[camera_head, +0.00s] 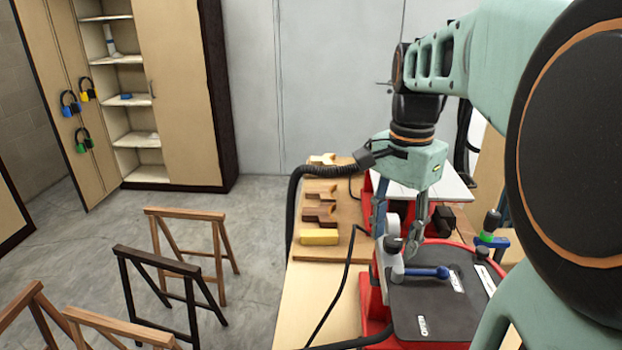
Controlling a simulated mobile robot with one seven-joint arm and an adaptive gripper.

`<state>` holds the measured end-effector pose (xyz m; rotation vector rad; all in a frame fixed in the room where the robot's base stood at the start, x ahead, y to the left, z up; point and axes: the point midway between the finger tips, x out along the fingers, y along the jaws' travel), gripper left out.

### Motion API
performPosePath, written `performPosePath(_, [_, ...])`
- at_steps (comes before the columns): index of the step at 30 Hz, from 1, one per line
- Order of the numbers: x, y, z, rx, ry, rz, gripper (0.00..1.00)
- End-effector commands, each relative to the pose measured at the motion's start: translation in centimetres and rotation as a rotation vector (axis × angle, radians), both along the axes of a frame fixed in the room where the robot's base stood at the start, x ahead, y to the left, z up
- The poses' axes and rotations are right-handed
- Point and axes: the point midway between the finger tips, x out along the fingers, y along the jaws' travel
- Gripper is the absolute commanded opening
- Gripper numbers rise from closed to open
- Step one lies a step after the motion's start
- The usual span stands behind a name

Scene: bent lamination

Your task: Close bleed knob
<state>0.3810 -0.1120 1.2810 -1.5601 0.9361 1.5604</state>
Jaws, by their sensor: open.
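My gripper (400,232) points down over the left back edge of a black-topped red machine (440,310), its two fingers spread apart. A white round part (393,224) and a small dark knob (393,244) show between or behind the fingers; I cannot tell whether they touch. A blue lever (428,272) on a grey pivot (397,268) lies across the panel just in front, pointing right. A black-and-green upright handle (491,223) stands at the right back. No readable label marks which part is the bleed knob.
A wooden bench (310,290) holds wooden pieces (320,214) and a yellow block (319,237) left of the machine. A black cable (338,290) crosses the bench. Wooden sawhorses (190,215) stand on the floor. My arm hides the right side.

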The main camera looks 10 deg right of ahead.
Motion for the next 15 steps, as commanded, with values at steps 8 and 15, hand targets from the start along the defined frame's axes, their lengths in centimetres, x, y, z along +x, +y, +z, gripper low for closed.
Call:
performPosePath(8, [0.1,0.0,4.4,-0.002,-0.005,0.000,0.42])
performPosePath(15, [0.1,0.0,9.0,-0.002,-0.003,0.000,0.42])
